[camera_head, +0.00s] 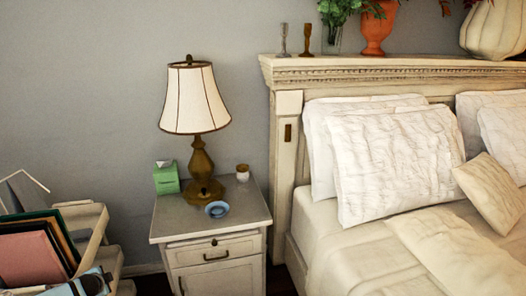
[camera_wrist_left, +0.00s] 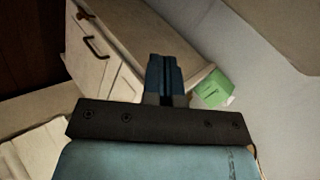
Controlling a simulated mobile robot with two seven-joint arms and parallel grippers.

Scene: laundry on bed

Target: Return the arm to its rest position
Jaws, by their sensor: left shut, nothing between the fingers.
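My left gripper (camera_wrist_left: 163,62) shows in the left wrist view, its two blue fingers shut together with nothing between them. Beyond the fingers is the white nightstand (camera_wrist_left: 120,30), seen tilted, with its drawer and door handles. The green tissue box (camera_wrist_left: 212,90) shows just right of the fingers, apart from them as far as I can tell. In the head view a blue and black piece at the bottom left edge may be part of my left arm; the fingers cannot be made out there. My right gripper is in neither view.
The nightstand (camera_head: 217,257) bears a lamp (camera_head: 196,100), the tissue box (camera_head: 166,178), a small cup (camera_head: 242,172) and a blue dish (camera_head: 217,209). Right is the bed with pillows (camera_head: 395,165).

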